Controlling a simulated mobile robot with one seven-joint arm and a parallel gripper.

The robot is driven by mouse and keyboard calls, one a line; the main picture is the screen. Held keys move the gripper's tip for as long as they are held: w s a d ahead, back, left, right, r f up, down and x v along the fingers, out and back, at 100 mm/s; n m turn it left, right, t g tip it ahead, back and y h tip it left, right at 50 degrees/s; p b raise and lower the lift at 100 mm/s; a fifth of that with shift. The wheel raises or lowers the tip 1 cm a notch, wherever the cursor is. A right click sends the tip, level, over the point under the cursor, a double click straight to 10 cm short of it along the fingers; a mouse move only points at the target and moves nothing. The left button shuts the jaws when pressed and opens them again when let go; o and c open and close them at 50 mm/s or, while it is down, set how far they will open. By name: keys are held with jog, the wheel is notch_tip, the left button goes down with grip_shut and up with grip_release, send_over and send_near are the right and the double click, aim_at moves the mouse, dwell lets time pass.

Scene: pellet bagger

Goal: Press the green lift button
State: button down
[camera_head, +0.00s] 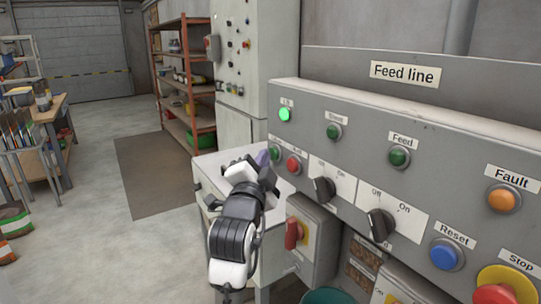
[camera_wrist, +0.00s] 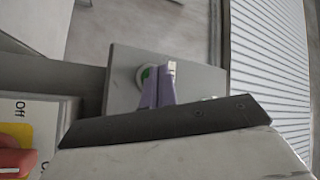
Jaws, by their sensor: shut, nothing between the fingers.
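A green button (camera_head: 275,153) sits at the lower left of the grey control panel, left of a red button (camera_head: 293,165). The label above this pair is partly legible at most, so I cannot read "lift" on it. My gripper (camera_head: 264,158) is beside the green button, with purple fingers shut and empty. In the wrist view the fingertips (camera_wrist: 166,72) overlap the green button (camera_wrist: 146,76), hiding part of it. I cannot tell whether they touch it.
The panel, signed "Feed line" (camera_head: 404,73), also carries a lit green lamp (camera_head: 285,115), black selector knobs (camera_head: 324,189), a blue Reset button (camera_head: 445,255) and a red Stop button (camera_head: 495,294). A red-handled switch box (camera_head: 311,230) hangs below. Open floor (camera_head: 95,230) lies left.

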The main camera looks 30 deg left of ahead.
jog(key=shift+s+a, duration=0.25)
jog(key=shift+s, duration=0.35)
jog(key=s+b, duration=0.1)
jog(key=s+a, duration=0.1)
jog(key=s, duration=0.1)
jog(key=s+a+b, duration=0.1)
jog(key=s, duration=0.1)
jog(key=shift+s+a+b, duration=0.1)
jog(key=shift+s+b, duration=0.15)
jog(key=shift+b, duration=0.05)
dwell(0.4)
